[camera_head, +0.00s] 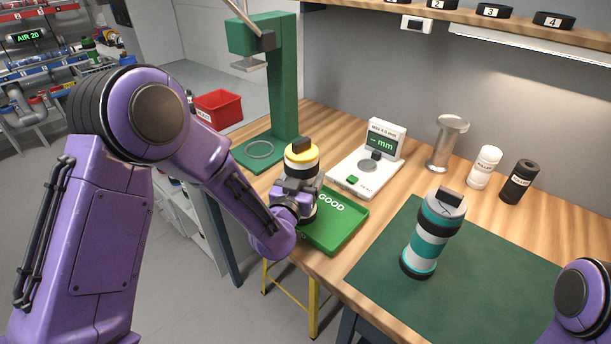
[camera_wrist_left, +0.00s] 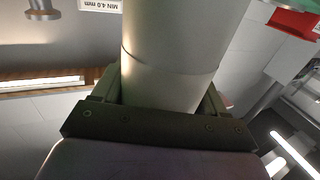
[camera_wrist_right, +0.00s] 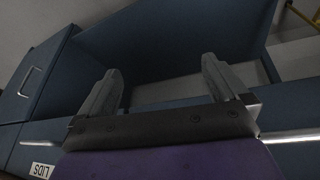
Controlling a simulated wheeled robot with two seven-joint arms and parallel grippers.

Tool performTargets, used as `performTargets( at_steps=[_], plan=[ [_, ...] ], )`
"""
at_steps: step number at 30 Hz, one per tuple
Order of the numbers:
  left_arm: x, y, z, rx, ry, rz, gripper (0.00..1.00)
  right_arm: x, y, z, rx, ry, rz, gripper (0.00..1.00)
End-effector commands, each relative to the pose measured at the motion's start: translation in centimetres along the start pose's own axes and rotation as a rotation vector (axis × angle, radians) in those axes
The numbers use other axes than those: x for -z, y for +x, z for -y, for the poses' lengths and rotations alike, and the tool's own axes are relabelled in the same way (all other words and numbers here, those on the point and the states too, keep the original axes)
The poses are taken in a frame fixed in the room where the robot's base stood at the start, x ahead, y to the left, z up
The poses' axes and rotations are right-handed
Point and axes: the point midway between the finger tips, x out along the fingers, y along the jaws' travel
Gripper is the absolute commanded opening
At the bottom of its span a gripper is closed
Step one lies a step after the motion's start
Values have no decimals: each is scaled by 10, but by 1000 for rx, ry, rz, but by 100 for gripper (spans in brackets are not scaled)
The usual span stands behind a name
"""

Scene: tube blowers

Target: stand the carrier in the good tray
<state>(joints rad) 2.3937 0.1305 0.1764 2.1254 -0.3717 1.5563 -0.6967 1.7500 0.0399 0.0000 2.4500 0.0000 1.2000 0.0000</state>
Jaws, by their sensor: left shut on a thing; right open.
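A carrier with a yellow band, dark top and pale body (camera_head: 301,157) is upright in my left gripper (camera_head: 297,190), at the back left part of the green tray marked GOOD (camera_head: 338,228). The gripper is shut around its middle. Its lower end is mostly hidden by the gripper, so I cannot tell whether it touches the tray floor. In the left wrist view, the carrier's smooth pale body (camera_wrist_left: 175,65) fills the space between the fingers. My right gripper (camera_wrist_right: 160,88) is open and empty in the right wrist view, in front of blue panels.
A teal and white carrier (camera_head: 430,238) stands on the dark green mat (camera_head: 485,283). A white gauge (camera_head: 366,170) is behind the tray, and a green press stand (camera_head: 281,85) at the back left. A metal cylinder (camera_head: 446,143) and two bottles stand along the wall.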

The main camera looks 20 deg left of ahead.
Motion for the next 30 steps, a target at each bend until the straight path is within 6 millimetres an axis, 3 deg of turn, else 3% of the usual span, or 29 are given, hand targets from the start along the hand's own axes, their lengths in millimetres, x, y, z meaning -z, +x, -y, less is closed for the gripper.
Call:
performTargets(
  at_steps=[3,4,6,17,20,27,28,30],
  plan=[
    [-4,0,0,0,0,-1,34,-2,4,0,0,0,0,100],
    [-4,0,0,0,0,0,79,-2,3,0,0,0,0,100],
    [-3,0,0,0,0,0,98,-1,3,0,0,0,0,100],
    [1,-3,0,0,0,1,98,0,0,0,0,0,0,100],
    [-3,-22,-1,-2,2,2,98,-3,8,1,0,0,0,100],
    [-3,-89,0,-2,3,1,98,-10,25,2,0,0,0,100],
    [-1,-96,0,0,4,2,98,-9,22,2,0,0,0,100],
    [8,-104,0,0,7,7,98,1,-2,0,0,0,1,100]
  ],
)
